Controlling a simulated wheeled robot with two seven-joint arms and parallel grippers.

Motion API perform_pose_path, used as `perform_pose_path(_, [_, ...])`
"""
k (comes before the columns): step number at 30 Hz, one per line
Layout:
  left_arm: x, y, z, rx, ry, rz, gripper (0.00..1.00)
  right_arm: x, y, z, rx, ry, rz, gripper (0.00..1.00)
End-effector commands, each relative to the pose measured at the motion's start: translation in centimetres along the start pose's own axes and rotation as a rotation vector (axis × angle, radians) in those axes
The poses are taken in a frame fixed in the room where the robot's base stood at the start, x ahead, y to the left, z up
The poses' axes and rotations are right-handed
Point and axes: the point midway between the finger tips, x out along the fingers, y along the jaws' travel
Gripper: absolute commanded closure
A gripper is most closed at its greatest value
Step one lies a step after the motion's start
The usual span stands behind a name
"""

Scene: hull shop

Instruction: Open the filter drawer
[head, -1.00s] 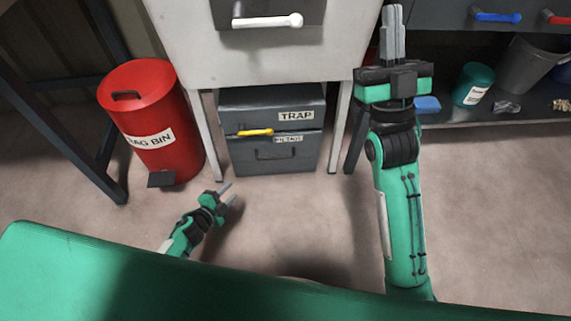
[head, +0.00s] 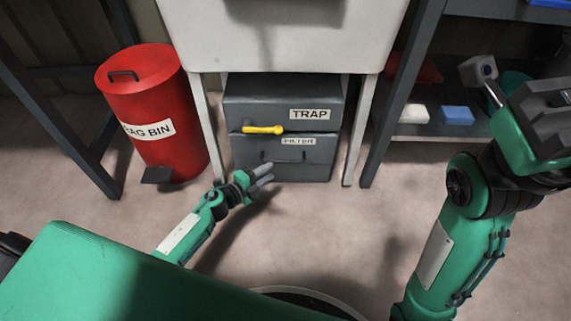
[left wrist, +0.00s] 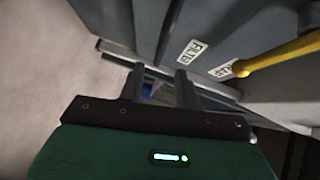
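The filter drawer (head: 315,153) is the lower front of a dark grey cabinet, labelled FILTER, with a dark bar handle (head: 282,157). It looks closed. A yellow lever (head: 263,129) lies level near the seam below the TRAP section (head: 260,107).
A red bin (head: 150,95) with a dark pedal stands left of the cabinet. A white unit (head: 290,50) on pale legs is above it. A low shelf at right holds a white block (head: 414,113) and a blue block (head: 457,115). The floor in front is clear.

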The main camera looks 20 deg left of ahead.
Motion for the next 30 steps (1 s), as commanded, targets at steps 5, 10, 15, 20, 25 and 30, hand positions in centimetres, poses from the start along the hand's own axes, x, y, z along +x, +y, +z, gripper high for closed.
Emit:
perform_pose_path(5, [3.7,0.2,0.1,0.002,0.000,-0.002,0.66,0.0,0.1,-0.5,0.005,0.024,0.010,1.00])
perform_pose_path(10, [6.4,0.2,0.1,0.001,0.001,-0.001,0.66,0.4,0.1,-0.9,0.011,0.042,0.017,1.00])
perform_pose_path(15, [8.1,0.2,0.1,0.000,-0.001,0.000,0.66,0.4,0.1,-0.9,0.013,0.043,0.019,1.00])
perform_pose_path(20, [8.7,0.1,0.0,-0.001,0.000,0.000,0.66,0.6,0.1,-1.1,0.011,0.049,0.017,1.00])
perform_pose_path(25, [8.7,0.0,0.0,-0.001,0.000,0.001,0.66,0.8,0.2,-1.1,0.011,0.054,0.021,1.00])
perform_pose_path(30, [8.7,0.0,0.0,-0.001,0.000,0.001,0.85,0.8,0.2,-1.1,0.012,0.055,0.026,1.00])
